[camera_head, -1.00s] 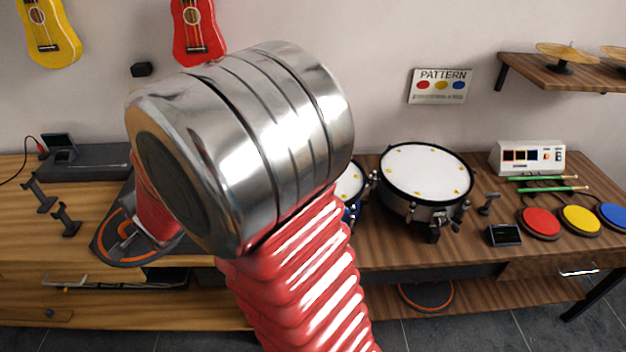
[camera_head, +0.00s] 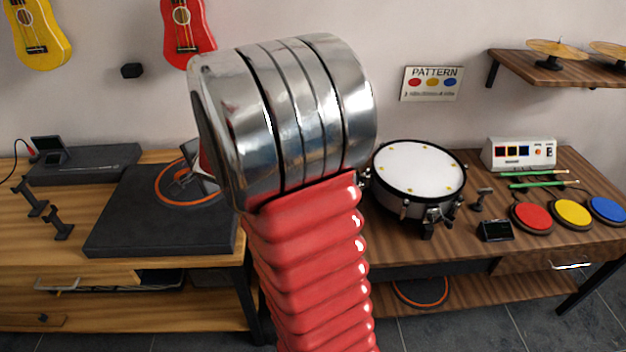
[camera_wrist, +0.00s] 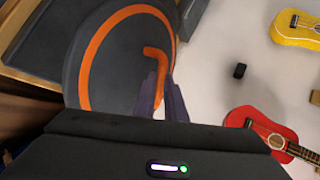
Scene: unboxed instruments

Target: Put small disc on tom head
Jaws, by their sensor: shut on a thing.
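My gripper (camera_wrist: 163,92) is shut on a dark grey disc with an orange ring (camera_wrist: 118,62), tilted in front of the wrist camera. In the head view the disc (camera_head: 180,188) shows partly beside my metal arm link, above the dark square pad; my gripper is mostly hidden there. A drum with a white head and yellow dots (camera_head: 418,168) stands upright on the right bench. The smaller blue drum to its left is hidden behind my arm, so I cannot see its head now.
A similar orange-ringed disc (camera_head: 422,291) lies on the low shelf. The dark pad (camera_head: 130,232) and small black stands (camera_head: 58,224) are on the left bench. Coloured pads (camera_head: 572,213), green sticks (camera_head: 540,182) and a white box (camera_head: 521,153) are at right. Cymbals (camera_head: 557,49) sit on the wall shelf.

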